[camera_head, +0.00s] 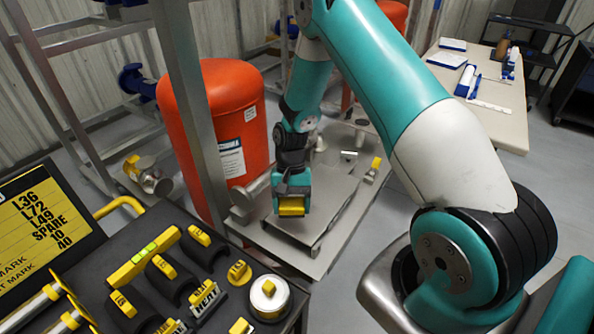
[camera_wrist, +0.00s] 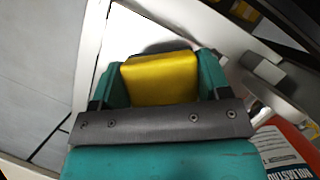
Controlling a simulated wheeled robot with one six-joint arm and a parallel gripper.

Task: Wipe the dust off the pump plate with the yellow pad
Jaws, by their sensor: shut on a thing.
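My gripper (camera_head: 291,196) is shut on the yellow pad (camera_head: 292,207). In the wrist view the pad (camera_wrist: 160,79) sits between the two teal fingers of my gripper (camera_wrist: 161,82). The pump plate (camera_head: 318,211) is a grey metal plate on the skid, below and around the pad in the head view. The pad is over the plate's left part. I cannot tell whether it touches the plate. No dust can be made out clearly on the plate.
A red tank (camera_head: 214,130) stands left of the plate, behind a grey upright post (camera_head: 186,90). A dark tool cart (camera_head: 150,225) with yellow-labelled tools is at the front left. A beige table (camera_head: 488,100) stands at the back right. Grey floor lies open between.

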